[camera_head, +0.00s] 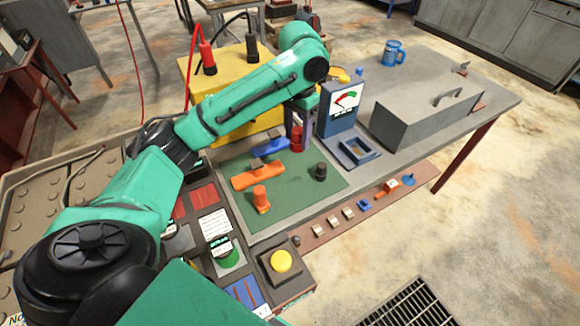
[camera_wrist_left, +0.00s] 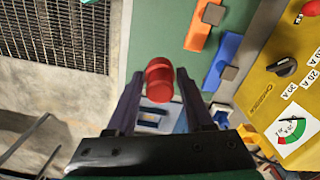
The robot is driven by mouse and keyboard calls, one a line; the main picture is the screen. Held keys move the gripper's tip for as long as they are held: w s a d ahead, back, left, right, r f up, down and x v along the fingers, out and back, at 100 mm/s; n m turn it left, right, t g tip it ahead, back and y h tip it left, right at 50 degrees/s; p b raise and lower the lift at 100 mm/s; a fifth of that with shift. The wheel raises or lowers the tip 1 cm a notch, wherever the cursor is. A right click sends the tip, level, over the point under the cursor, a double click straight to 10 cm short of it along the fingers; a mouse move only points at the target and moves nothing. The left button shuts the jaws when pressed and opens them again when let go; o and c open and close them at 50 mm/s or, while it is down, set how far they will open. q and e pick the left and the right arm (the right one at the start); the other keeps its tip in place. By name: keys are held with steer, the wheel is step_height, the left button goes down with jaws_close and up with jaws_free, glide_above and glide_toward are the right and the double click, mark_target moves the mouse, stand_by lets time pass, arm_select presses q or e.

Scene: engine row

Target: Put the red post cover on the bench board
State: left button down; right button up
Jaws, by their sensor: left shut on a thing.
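The red post cover (camera_head: 297,138) is a short red cylinder. My left gripper (camera_head: 301,128) is shut on it, and the cover also shows between the fingertips in the left wrist view (camera_wrist_left: 159,80). The gripper holds it over the back right part of the green bench board (camera_head: 298,196), beside the blue piece; the height above the board is hard to tell. The board's bare surface also shows in the left wrist view (camera_wrist_left: 160,30). My right gripper is not in view.
On the board are an orange post (camera_head: 261,199), an orange bar (camera_head: 257,177), a blue bar (camera_head: 271,146) and a black cap (camera_head: 320,171). A gauge stand (camera_head: 343,105) and a grey toolbox (camera_head: 425,112) stand right; a yellow box (camera_head: 228,75) stands behind.

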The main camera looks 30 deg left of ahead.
arm_select(q)
steer(key=f, duration=0.5)
steer(key=s+f, duration=0.1)
steer(key=f, duration=0.5)
steer(key=f+p, duration=0.1)
steer(key=f, duration=0.4)
steer(key=shift+s+d+f, duration=0.15)
steer(key=shift+d, duration=0.15)
steer(key=shift+f, duration=0.2)
steer(key=shift+c, duration=1.4)
jaws_free()
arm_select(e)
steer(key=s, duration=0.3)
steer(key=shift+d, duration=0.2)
